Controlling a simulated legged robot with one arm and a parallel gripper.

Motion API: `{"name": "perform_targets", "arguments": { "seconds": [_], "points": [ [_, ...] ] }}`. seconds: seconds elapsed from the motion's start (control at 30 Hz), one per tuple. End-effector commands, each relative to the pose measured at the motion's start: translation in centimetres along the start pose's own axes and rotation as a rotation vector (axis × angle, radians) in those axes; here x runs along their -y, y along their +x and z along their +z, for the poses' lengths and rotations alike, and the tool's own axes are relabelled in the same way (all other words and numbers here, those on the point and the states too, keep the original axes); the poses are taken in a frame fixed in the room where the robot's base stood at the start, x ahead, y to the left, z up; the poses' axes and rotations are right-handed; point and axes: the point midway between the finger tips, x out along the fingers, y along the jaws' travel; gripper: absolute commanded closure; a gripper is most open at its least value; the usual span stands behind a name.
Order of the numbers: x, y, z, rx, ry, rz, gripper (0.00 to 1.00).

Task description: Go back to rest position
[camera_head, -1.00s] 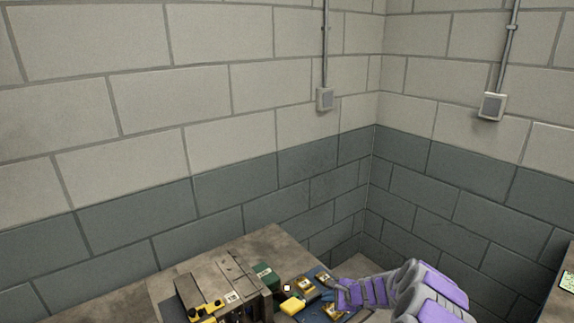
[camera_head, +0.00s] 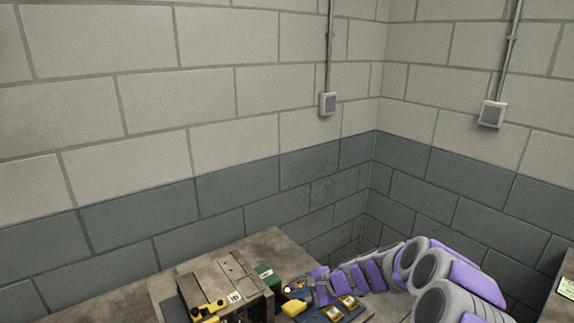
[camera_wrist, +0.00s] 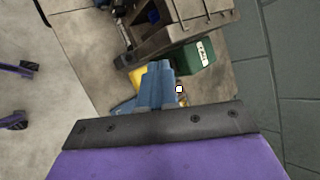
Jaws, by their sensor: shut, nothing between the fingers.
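My gripper (camera_wrist: 157,85) shows in the wrist view as two blue-grey fingers side by side, shut with nothing between them. In the head view my purple and grey arm reaches in from the lower right, and its far end is over the bench near the green box (camera_head: 267,277). The fingers are too small to make out there. In the wrist view the green box (camera_wrist: 196,57) lies just beyond the fingers, to their right. I cannot tell how high the fingers are above the bench.
A grey metal mould block (camera_head: 212,278) with yellow parts stands on the bench (camera_head: 268,243). Beside it are a yellow object (camera_head: 294,308) and a blue mat (camera_head: 315,318) with brass-coloured pieces. Block walls (camera_head: 240,190) rise behind. A pale panel (camera_head: 566,289) sits at the far right.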

Motion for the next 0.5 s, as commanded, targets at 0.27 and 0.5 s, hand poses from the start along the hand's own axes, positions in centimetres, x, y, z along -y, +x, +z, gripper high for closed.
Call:
{"name": "perform_targets", "arguments": {
  "seconds": [0.27,0.5],
  "points": [
    [-1.1,-5.0,11.3,0.101,-0.307,0.141,1.0],
    [-5.5,-9.6,18.3,0.137,-0.534,0.302,1.0]
  ]
}}
